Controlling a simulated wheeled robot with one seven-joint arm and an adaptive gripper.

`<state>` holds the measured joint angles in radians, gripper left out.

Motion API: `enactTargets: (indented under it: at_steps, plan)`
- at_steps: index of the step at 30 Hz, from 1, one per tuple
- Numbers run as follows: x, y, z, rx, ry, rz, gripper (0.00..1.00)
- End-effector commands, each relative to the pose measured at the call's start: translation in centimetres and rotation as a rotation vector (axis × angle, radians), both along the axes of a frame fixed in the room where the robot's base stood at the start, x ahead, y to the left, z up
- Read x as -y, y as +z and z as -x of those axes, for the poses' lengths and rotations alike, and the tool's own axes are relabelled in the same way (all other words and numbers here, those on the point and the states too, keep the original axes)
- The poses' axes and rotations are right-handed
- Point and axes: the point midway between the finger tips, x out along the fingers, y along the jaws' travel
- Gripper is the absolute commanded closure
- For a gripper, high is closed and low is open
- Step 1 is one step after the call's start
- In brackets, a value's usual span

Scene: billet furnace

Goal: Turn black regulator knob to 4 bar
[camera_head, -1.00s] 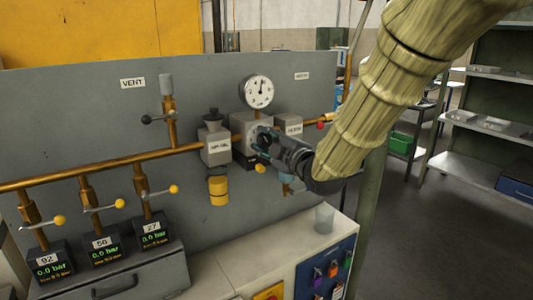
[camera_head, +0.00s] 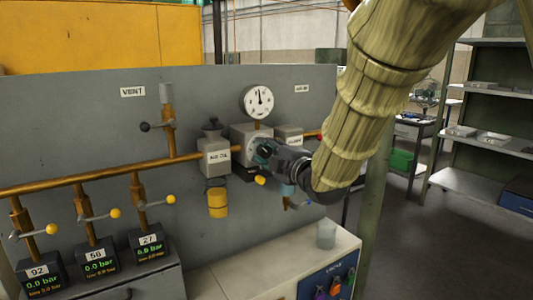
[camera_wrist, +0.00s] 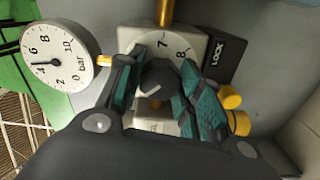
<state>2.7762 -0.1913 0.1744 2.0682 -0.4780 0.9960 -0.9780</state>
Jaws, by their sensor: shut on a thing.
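The black regulator knob (camera_wrist: 158,82) sits between my gripper's two teal-padded fingers (camera_wrist: 160,88) in the wrist view, and the fingers are shut on it. A pale line shows on the knob's face. Behind it is the pale regulator body (camera_wrist: 126,42), with the numbers 7 and 8 visible; the fingers hide the rest of the scale. In the head view, my gripper (camera_head: 262,152) is at the regulator, below the gauge (camera_head: 257,102), and covers the knob.
A LOCK label (camera_wrist: 222,56) is beside the regulator. An AIR-OIL unit (camera_head: 215,158) with a yellow bowl stands to its left. Copper pipes (camera_head: 100,181) and yellow-tipped valves run left above digital displays (camera_head: 97,262).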

Motion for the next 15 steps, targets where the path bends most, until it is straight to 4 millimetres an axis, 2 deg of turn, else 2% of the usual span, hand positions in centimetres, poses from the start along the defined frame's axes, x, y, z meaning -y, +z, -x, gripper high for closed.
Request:
enactTargets:
  at_steps: [1, 4, 15]
  plan:
    - [0.00, 0.00, 0.00, 0.000, 0.000, 0.000, 0.59]
    - [0.00, 0.00, 0.00, 0.000, 0.000, 0.000, 0.42]
    - [0.15, 0.00, 0.19, -0.001, 0.000, -0.001, 0.42]
